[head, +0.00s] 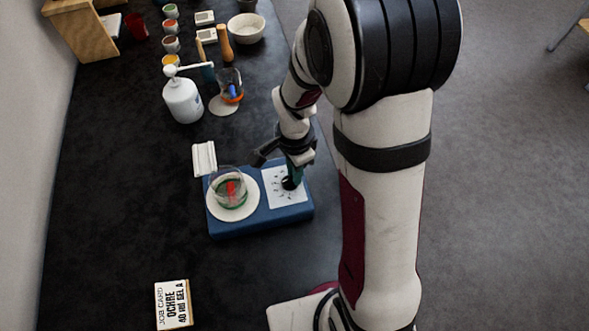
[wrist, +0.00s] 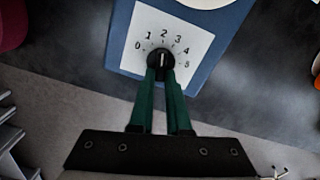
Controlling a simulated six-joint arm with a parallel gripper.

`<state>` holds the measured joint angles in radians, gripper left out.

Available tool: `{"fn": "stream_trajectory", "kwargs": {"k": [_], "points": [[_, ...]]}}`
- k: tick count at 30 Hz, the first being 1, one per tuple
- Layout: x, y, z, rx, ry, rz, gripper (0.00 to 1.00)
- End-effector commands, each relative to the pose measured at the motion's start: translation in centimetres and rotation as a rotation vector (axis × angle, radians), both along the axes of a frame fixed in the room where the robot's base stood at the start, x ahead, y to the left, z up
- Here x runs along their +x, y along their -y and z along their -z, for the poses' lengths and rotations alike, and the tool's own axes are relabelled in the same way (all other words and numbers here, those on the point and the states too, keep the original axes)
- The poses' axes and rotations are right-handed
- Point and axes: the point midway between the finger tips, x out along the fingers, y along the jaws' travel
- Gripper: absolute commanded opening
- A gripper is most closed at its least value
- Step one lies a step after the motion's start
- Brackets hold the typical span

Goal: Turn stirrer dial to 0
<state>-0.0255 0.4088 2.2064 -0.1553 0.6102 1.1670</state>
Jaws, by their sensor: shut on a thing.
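The stirrer (head: 245,225) is a blue box with a round white top plate (head: 247,204) on its left. A white scale panel on its right is marked 0 to 5. The black dial (wrist: 161,58) sits on that panel, and its white line stands roughly upright in the wrist view, near the 2. My gripper (wrist: 162,73) is shut on the dial with its green fingers on either side. In the head view my gripper (head: 293,174) comes down over the panel and hides part of the dial.
A glass beaker (head: 229,184) with green and red contents stands on the top plate. A white block (head: 204,158) lies behind the stirrer. A white pump bottle (head: 183,101) and an orange-based glass (head: 231,86) stand farther back. A job card (head: 173,304) lies in front.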

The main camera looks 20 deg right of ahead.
Motion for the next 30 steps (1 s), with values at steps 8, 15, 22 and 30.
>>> {"fn": "stream_trajectory", "kwargs": {"k": [8, 15, 22, 30], "points": [[0.18, -0.04, -0.04, -0.001, 0.001, -0.121, 0.0], [0.4, -0.16, -0.05, -0.001, 0.0, -0.332, 0.0], [0.63, -0.35, -0.07, -0.001, 0.002, -0.551, 0.0], [0.81, -0.59, -0.08, -0.001, 0.002, -0.782, 0.0]]}}
